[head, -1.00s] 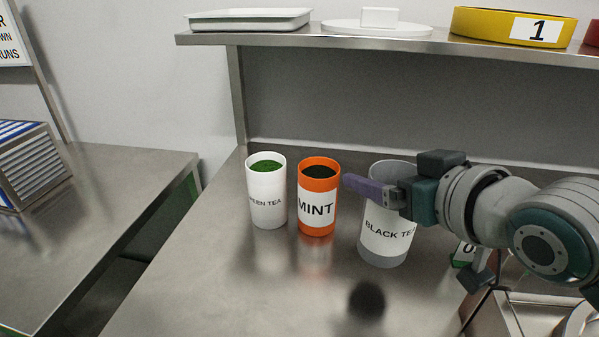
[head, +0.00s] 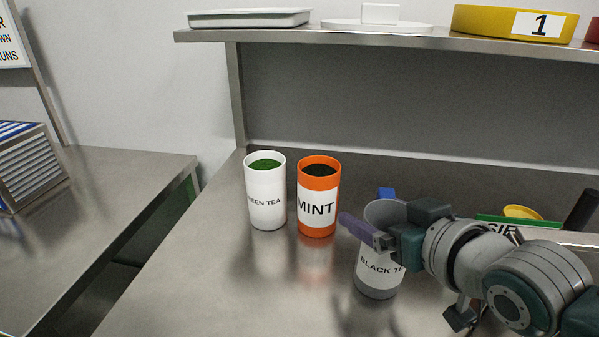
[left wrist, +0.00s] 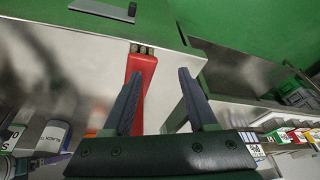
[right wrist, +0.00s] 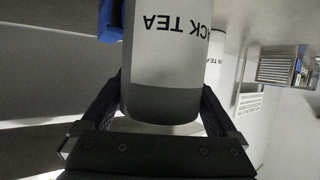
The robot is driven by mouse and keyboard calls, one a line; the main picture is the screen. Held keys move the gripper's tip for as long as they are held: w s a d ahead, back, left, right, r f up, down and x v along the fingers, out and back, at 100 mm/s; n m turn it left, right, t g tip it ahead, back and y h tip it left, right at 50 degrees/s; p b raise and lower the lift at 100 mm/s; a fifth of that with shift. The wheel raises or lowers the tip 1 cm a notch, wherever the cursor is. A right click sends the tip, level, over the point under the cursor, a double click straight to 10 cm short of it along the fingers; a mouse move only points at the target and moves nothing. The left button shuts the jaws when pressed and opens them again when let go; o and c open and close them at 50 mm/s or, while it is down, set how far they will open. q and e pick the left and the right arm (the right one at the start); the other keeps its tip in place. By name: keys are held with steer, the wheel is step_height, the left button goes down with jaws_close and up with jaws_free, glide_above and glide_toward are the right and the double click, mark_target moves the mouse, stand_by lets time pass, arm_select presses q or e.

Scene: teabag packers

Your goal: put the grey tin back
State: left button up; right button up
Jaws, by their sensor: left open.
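The grey tin (head: 377,288), with a white BLACK TEA label, is at the right of the counter in the head view, slightly tilted. My right gripper (head: 362,230) is across its upper part, one purple finger showing on the near side. In the right wrist view the grey tin (right wrist: 165,100) sits between both fingers, and the gripper is shut on it. The tin's base is at or just above the counter; I cannot tell whether it touches. My left gripper (left wrist: 162,78) is open and empty in the left wrist view, outside the head view.
A white GREEN TEA tin (head: 265,185) and an orange MINT tin (head: 318,225) stand upright, left of the grey tin. A blue object (head: 386,193) is behind it. A metal shelf (head: 300,38) runs above. The counter's front left is clear.

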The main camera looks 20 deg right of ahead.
steer(key=shift+o, duration=0.2)
steer(key=shift+s+r, duration=0.1)
steer(key=shift+r, duration=0.15)
steer(key=p+v, duration=0.1)
steer(key=v, duration=0.6)
steer(key=shift+s+p, duration=0.2)
steer(key=shift+p, duration=0.15)
